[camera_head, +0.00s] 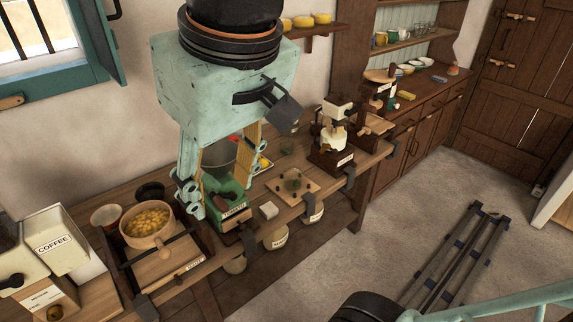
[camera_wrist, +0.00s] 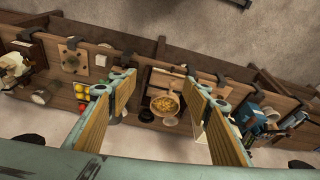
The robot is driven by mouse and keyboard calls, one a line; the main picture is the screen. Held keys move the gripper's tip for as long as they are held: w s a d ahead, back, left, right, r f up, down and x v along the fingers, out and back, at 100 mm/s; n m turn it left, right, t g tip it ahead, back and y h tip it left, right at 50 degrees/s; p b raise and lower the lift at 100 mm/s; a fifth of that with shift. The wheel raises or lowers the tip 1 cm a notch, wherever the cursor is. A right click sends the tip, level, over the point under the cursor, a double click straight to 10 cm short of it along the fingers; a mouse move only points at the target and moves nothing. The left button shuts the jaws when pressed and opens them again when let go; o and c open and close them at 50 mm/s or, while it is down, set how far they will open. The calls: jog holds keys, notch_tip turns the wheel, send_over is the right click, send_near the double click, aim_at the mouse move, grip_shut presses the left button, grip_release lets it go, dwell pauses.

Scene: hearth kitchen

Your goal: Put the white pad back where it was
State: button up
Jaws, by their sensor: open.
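A small white block (camera_head: 268,210), which looks like the white pad, lies on the wooden counter's front part in the head view, between the green-topped labelled stand and the square board. My gripper (camera_head: 222,170) hangs over the bench, fingers pointing down, left of and above the white block. In the wrist view its two padded fingers (camera_wrist: 158,82) are wide apart with nothing between them. The block is apart from the gripper.
A bowl of yellow pieces (camera_head: 147,222) stands on a wooden tray at the left. The green stand (camera_head: 228,203) is partly behind my fingers. A square board (camera_head: 292,184) and a cream grinder (camera_head: 333,137) stand to the right. Clamps line the counter's front edge.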

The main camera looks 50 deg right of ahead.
jog(key=shift+s+a+r, duration=0.1)
jog(key=shift+s+a, duration=0.2)
jog(key=shift+s, duration=0.5)
jog(key=shift+s+a+r, duration=0.1)
jog(key=shift+s+a, duration=0.15)
jog(key=shift+s, duration=0.6)
jog(key=shift+s+a, duration=0.3)
jog(key=shift+s, duration=0.5)
jog(key=shift+s, duration=0.1)
jog(key=shift+f, duration=0.1)
jog(key=shift+f+b, duration=1.7)
jog(key=shift+b, duration=0.15)
